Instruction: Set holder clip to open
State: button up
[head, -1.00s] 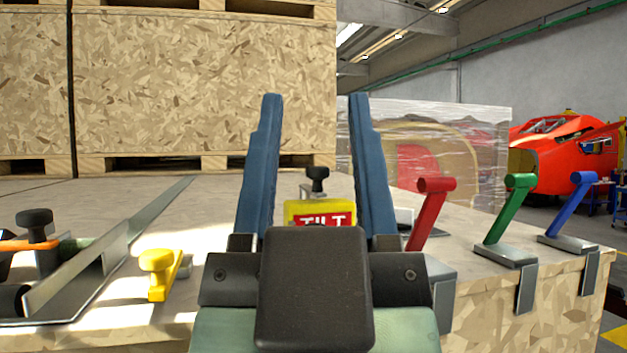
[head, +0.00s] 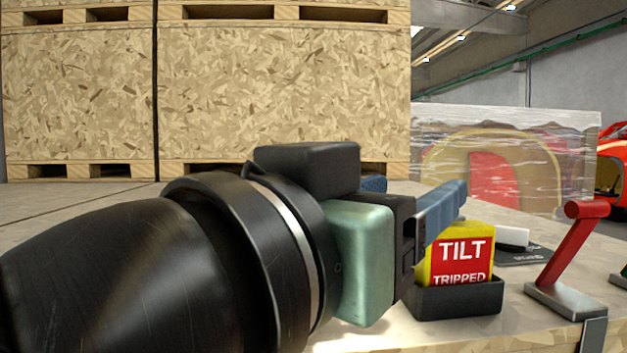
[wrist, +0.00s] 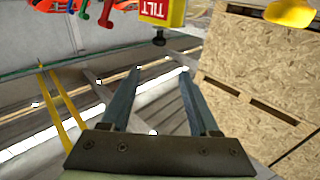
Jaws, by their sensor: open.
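No part is labelled as the holder clip, and I cannot tell which one it is. A yellow block with a red "TILT TRIPPED" label (head: 460,262) sits upright in a black holder (head: 455,300) on the table. A red lever (head: 572,245) leans on a metal base (head: 563,303) to its right. My gripper (head: 435,212) is open and empty, beside the yellow block on its left, partly in front of it. In the wrist view my gripper's fingers (wrist: 158,72) are apart with nothing between them. The yellow block (wrist: 172,12) and a black knob (wrist: 159,40) show beyond the tips.
Wooden crates (head: 285,90) stand behind the table. A wrapped box (head: 505,155) is at the back right. My arm hides the table's left front.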

jog(key=shift+g, duration=0.4)
jog(key=p+x, duration=0.1)
jog(key=x, duration=0.2)
jog(key=p+x, duration=0.2)
jog(key=x, duration=0.2)
jog(key=p+x, duration=0.2)
jog(key=x, duration=0.2)
jog(key=shift+f, duration=0.35)
jog(key=shift+w+d+f+p, duration=0.15)
jog(key=shift+w+d+p, duration=0.25)
jog(key=shift+w+d, duration=0.15)
jog(key=shift+a, duration=0.1)
grip_shut()
